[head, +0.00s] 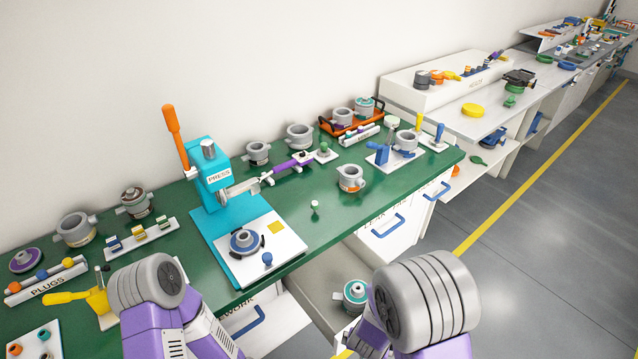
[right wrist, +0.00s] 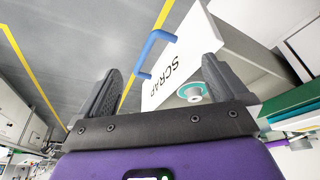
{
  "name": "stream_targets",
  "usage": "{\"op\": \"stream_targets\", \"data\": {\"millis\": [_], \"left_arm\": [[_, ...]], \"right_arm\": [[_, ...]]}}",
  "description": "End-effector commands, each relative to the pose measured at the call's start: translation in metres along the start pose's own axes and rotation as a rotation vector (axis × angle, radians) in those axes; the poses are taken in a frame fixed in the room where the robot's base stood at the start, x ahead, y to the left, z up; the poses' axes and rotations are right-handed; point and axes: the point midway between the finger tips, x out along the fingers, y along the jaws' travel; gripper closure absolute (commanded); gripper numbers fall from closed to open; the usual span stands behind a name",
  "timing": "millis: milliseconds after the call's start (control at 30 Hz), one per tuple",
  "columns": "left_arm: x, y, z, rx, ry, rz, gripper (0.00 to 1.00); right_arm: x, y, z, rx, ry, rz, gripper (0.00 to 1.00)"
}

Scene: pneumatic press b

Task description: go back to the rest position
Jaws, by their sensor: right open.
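My right gripper (right wrist: 160,78) is open, with nothing between its two dark fingers, in the right wrist view. Beyond it is a pulled-out white drawer (right wrist: 178,72) marked SCRAP with a blue handle (right wrist: 158,45). A grey part with a teal ring (right wrist: 192,91) lies in the drawer; it also shows in the head view (head: 355,294). In the head view, only my purple and grey arm links show at the bottom left and bottom right. The left gripper is out of sight.
A green bench (head: 330,215) carries a teal press (head: 212,185) with an orange lever (head: 172,135). Several grey housings, plug racks and an orange tray (head: 350,125) stand along it. The drawer sticks out below the bench edge. Grey floor (head: 560,200) to the right is clear.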

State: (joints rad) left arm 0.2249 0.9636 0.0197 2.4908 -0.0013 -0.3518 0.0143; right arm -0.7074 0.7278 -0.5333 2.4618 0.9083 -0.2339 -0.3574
Motion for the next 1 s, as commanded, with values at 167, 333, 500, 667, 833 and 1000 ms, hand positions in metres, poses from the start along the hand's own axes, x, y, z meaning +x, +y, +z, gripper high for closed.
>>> {"op": "stream_targets", "data": {"millis": [167,333,500,667,833,1000], "left_arm": [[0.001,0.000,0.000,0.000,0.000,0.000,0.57],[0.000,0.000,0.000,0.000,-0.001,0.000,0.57],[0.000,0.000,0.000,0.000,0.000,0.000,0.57],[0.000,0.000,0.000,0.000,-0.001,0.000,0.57],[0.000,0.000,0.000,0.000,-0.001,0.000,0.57],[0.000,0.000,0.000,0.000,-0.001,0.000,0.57]], "right_arm": [[0.021,0.013,0.019,-0.023,-0.070,-0.004,0.00],[0.044,0.022,0.047,-0.045,-0.161,-0.043,0.00],[0.065,0.023,0.086,-0.046,-0.274,-0.148,0.00],[0.072,0.013,0.113,-0.021,-0.344,-0.272,0.00],[0.072,0.002,0.125,0.003,-0.373,-0.363,0.00],[0.072,-0.001,0.128,0.008,-0.378,-0.388,0.00]]}}
